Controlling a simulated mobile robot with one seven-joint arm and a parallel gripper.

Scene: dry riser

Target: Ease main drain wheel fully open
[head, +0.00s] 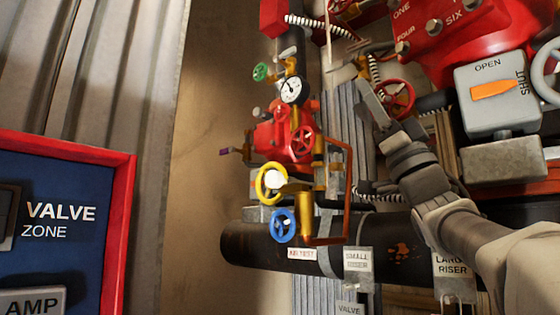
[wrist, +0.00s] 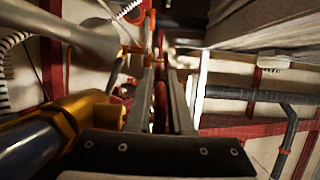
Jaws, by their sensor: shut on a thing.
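In the head view a red handwheel (head: 399,94) on a brass fitting is beside my gripper (head: 374,98), whose fingers cover its left edge. In the wrist view the two long fingers (wrist: 160,72) are closed on a thin red rim, the red wheel (wrist: 160,104), seen edge-on between them. No tag on this wheel is readable, so I cannot tell from lettering that it is the main drain wheel. Its far side and stem are mostly hidden.
A grey OPEN/SHUT box (head: 495,95) is right of my arm. A black pipe (head: 270,247) runs below.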

